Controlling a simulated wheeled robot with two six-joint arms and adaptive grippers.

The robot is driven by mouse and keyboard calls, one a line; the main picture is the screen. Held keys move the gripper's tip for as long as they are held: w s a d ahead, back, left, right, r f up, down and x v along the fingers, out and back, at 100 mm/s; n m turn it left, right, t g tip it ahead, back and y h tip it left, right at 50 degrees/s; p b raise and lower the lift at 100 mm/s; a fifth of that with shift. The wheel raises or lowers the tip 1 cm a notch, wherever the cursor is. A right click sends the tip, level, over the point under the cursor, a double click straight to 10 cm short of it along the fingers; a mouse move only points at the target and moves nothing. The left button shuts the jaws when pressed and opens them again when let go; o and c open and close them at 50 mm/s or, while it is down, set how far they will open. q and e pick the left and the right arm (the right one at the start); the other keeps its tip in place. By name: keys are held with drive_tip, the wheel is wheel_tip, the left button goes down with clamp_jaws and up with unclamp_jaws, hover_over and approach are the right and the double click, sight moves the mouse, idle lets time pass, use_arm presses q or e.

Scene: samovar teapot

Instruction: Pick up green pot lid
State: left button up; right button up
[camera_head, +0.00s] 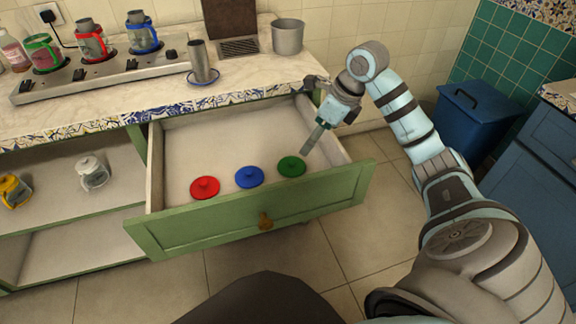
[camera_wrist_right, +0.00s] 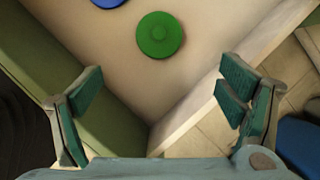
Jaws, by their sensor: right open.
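The green pot lid (camera_head: 291,166) lies flat in the open drawer, at the right end of a row of lids. A blue lid (camera_head: 249,177) and a red lid (camera_head: 205,187) lie to its left. My right gripper (camera_head: 308,148) hangs over the right side of the drawer, close to the green lid. In the right wrist view the gripper (camera_wrist_right: 160,100) is open and empty, with the green lid (camera_wrist_right: 160,35) beyond the fingertips. Part of the blue lid (camera_wrist_right: 108,2) shows at the top edge. My left gripper is not in view.
The open green drawer (camera_head: 340,195) has walls around the lids; its right wall (camera_wrist_right: 190,115) is near the gripper. The counter above holds a metal pot (camera_head: 288,36), a cup (camera_head: 199,62) and a burner strip (camera_head: 100,77) with several coloured pots. A blue bin (camera_head: 478,112) stands right.

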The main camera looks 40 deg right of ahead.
drive_tip(key=b, duration=0.2)
hover_over(293, 162)
drive_tip(key=s+d, duration=0.1)
drive_tip(key=s, duration=0.2)
wheel_tip(293, 162, down, 6)
drive_tip(key=shift+w+d+f, duration=0.15)
drive_tip(key=b+x, duration=0.2)
drive_tip(key=x, duration=0.3)
drive_tip(key=shift+w+f, duration=0.1)
drive_tip(key=shift+w, duration=0.2)
drive_tip(key=shift+w+f, duration=0.15)
drive_tip(key=shift+f, duration=0.15)
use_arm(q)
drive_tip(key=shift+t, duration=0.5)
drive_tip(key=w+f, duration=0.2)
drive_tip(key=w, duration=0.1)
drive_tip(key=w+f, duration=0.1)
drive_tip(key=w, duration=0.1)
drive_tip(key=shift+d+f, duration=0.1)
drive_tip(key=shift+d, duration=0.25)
use_arm(e)
drive_tip(key=shift+r, duration=0.1)
drive_tip(key=c, duration=1)
